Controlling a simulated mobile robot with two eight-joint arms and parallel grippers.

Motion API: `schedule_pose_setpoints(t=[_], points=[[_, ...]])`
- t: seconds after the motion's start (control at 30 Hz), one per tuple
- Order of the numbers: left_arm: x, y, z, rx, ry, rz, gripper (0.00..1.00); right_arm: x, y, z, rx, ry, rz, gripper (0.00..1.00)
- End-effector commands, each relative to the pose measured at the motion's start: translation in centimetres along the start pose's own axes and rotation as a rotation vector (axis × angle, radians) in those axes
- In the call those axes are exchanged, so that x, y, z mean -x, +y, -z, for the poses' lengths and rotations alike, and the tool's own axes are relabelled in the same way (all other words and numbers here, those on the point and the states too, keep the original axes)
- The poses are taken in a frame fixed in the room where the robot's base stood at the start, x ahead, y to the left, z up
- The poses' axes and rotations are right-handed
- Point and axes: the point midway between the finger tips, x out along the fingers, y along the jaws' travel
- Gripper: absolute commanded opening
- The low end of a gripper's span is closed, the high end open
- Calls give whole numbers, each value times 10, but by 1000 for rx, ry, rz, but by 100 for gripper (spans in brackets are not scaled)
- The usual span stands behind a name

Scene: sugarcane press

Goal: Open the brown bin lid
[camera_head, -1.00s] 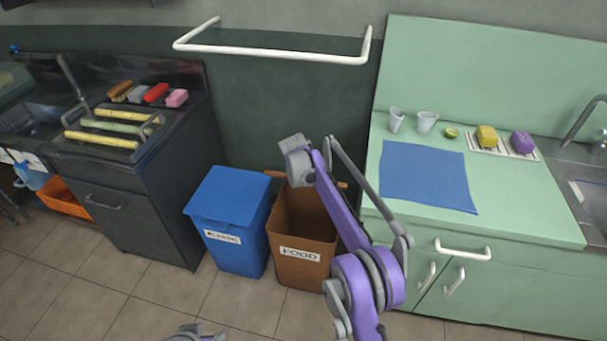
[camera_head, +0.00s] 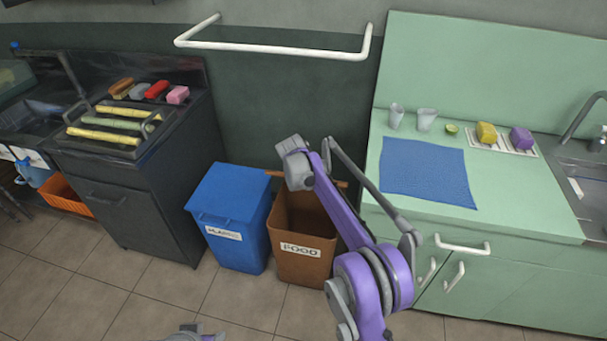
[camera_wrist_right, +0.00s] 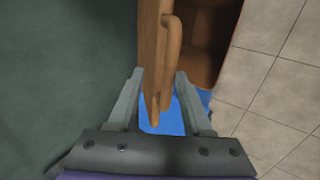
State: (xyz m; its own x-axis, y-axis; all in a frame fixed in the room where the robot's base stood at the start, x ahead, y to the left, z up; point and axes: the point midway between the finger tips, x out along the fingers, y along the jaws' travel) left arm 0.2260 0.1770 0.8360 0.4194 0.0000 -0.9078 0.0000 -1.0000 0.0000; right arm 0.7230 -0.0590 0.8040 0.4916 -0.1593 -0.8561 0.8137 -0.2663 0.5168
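The brown bin (camera_head: 303,262) labelled FOOD stands on the floor, its dark inside visible from above. Its lid (camera_head: 276,174) is raised at the back near the wall, mostly hidden behind my right arm. My right gripper (camera_head: 294,165) is above the bin's back edge. In the right wrist view the lid (camera_wrist_right: 152,50) is seen nearly edge-on, with its handle (camera_wrist_right: 172,45) on one side. The right gripper's fingers (camera_wrist_right: 160,100) are open, apart on both sides of the lid's edge. A grey part of what looks like my left gripper (camera_head: 192,333) shows at the bottom edge.
A blue bin (camera_head: 230,210) with a shut lid stands close beside the brown one. A green counter (camera_head: 520,205) is to the right, a dark cooker unit (camera_head: 140,200) to the left. A white rail (camera_head: 275,52) hangs above. The tiled floor in front is clear.

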Motion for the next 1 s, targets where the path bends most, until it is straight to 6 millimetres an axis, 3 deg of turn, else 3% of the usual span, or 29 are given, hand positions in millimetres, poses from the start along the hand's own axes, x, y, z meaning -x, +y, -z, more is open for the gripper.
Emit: schedule_pose_setpoints(t=[1.0], points=[[20,0,12,0,7,0,50,73,-2,0,0,0,0,50]])
